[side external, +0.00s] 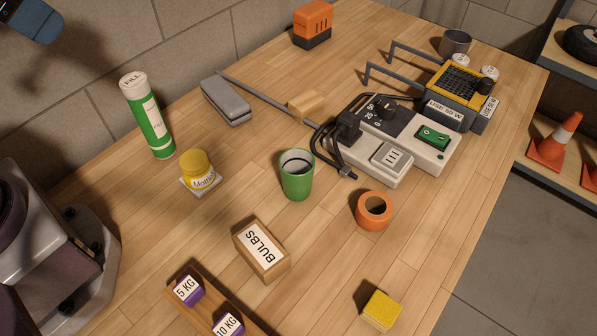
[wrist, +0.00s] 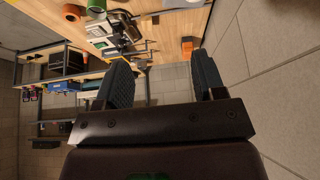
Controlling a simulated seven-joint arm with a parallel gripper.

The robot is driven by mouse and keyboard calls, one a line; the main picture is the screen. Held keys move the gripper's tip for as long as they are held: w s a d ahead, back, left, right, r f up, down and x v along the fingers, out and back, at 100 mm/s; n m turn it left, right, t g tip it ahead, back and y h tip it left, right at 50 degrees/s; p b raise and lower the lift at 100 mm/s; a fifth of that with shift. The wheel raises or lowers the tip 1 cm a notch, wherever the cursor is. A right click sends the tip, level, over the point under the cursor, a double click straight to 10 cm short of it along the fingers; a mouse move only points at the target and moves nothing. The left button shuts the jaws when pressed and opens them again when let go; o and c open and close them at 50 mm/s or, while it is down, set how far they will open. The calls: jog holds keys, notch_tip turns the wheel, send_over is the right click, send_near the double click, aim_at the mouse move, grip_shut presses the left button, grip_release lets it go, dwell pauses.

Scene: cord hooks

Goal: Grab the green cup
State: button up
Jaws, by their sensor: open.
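The green cup (side external: 297,180) stands upright on the wooden bench in the middle of the side external view, with its open top facing up. What looks like the same green cup (wrist: 96,5) is cut off by the top edge of the wrist view. My gripper (wrist: 159,60) has its two dark fingers spread wide, with nothing between them. It is away from the cup.
Near the cup are an orange ring (side external: 374,210), a BULBS box (side external: 261,250), a yellow jar (side external: 199,172) and a power strip (side external: 380,155) with a black cord. A green tube (side external: 148,118) stands by the wall. Bare bench lies right of the BULBS box.

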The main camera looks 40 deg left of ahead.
jog(key=o, duration=0.5)
jog(key=shift+c, duration=0.2)
jog(key=shift+d, duration=0.1)
